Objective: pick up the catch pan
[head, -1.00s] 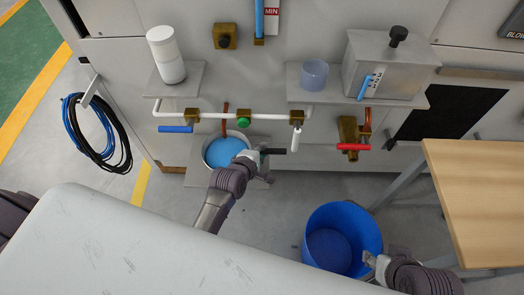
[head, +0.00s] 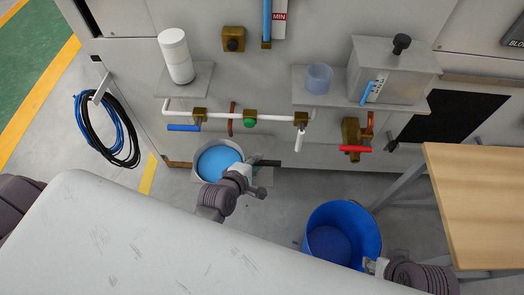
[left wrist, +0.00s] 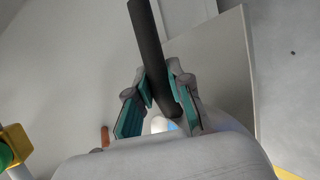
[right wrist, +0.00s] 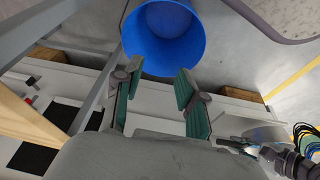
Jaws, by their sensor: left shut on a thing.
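The catch pan (head: 194,168) is a round grey pan of light blue liquid with a dark handle (head: 268,163). My left gripper (head: 250,168) is shut on that handle, seen as a dark bar (left wrist: 148,40) between its fingers (left wrist: 158,88) in the left wrist view. The pan looks held over the low grey plate (head: 263,178); its underside is hidden, so I cannot tell the gap. My right gripper (right wrist: 157,78) is open and empty near the blue bucket (right wrist: 135,40), which also shows in the head view (head: 370,232).
Above the pan run a white pipe (head: 225,116) and valves with blue (head: 184,128) and red (head: 355,149) handles. Shelves hold a white bottle (head: 176,58) and a clear cup (head: 319,77). A wooden table (head: 485,200) stands right. Coiled hoses (head: 105,130) hang left.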

